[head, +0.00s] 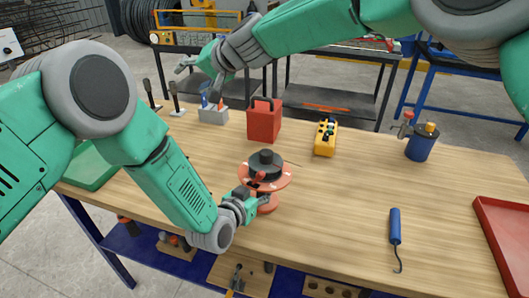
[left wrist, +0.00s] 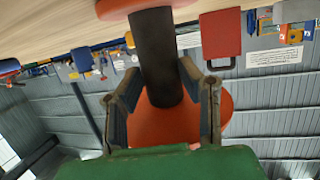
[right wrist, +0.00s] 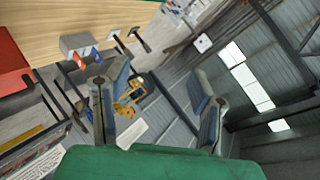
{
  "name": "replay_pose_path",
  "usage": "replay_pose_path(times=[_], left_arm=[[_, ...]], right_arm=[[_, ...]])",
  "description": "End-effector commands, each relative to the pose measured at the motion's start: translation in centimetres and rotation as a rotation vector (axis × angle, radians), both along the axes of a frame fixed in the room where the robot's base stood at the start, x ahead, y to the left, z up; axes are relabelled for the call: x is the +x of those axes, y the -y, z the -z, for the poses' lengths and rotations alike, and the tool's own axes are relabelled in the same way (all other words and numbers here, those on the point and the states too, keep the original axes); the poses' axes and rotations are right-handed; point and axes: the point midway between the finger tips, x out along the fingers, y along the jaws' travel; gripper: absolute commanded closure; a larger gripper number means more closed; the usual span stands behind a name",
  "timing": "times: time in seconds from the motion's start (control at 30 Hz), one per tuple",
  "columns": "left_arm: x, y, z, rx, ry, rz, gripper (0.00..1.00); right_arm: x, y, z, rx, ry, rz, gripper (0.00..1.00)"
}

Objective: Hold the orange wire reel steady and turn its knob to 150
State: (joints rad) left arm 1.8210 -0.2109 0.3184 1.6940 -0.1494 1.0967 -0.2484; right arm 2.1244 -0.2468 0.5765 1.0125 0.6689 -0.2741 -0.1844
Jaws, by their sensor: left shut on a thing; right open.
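The orange wire reel (head: 283,180) stands upright on the wooden table (head: 340,214), with a black top and a black knob (head: 265,156). My left gripper (head: 252,203) reaches it from the left, low down between its orange discs. In the left wrist view (left wrist: 163,95) its fingers sit on both sides of the reel's dark core (left wrist: 157,55), shut on it. The knob is out of that view, and any dial marks are too small to read. My right gripper (head: 199,80) is open and empty, raised well away from the reel, towards the back left of the table.
Behind the reel stand a red box (head: 264,122), a yellow remote (head: 325,138) and a grey bin (head: 213,115). A blue canister (head: 422,142) is at the back right. A blue-handled hook tool (head: 395,226) and a red tray (head: 505,235) lie right.

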Motion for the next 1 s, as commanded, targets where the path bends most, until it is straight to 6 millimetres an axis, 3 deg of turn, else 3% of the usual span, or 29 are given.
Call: replay_pose_path(times=[0.1,0.23,0.43,0.57,0.7,0.9,1.0], left_arm=[[-0.2,0.0,0.5,0.004,-0.011,0.003,1.0],[-0.3,0.1,0.5,0.004,-0.011,0.003,1.0],[-0.3,0.1,0.5,0.004,-0.011,0.003,1.0],[-0.3,0.1,0.5,0.004,-0.012,0.004,1.0],[-0.3,0.1,0.5,0.004,-0.012,0.004,1.0],[-0.3,0.1,0.5,0.004,-0.012,0.004,1.0],[-0.3,0.1,0.5,0.003,-0.011,0.004,1.0]], right_arm=[[2.0,0.2,-1.5,0.08,0.073,0.151,0.49],[3.5,1.9,-1.9,0.092,0.11,0.343,0.49],[3.3,6.1,0.1,-0.036,0.049,0.62,0.49],[0.9,8.9,2.5,-0.2,-0.063,0.743,0.49],[-3.3,11.3,4.7,-0.411,-0.22,0.792,0.49],[-8.8,13.4,6.0,-0.648,-0.402,0.756,0.49],[-10.4,13.9,6.1,-0.712,-0.451,0.731,0.49]])
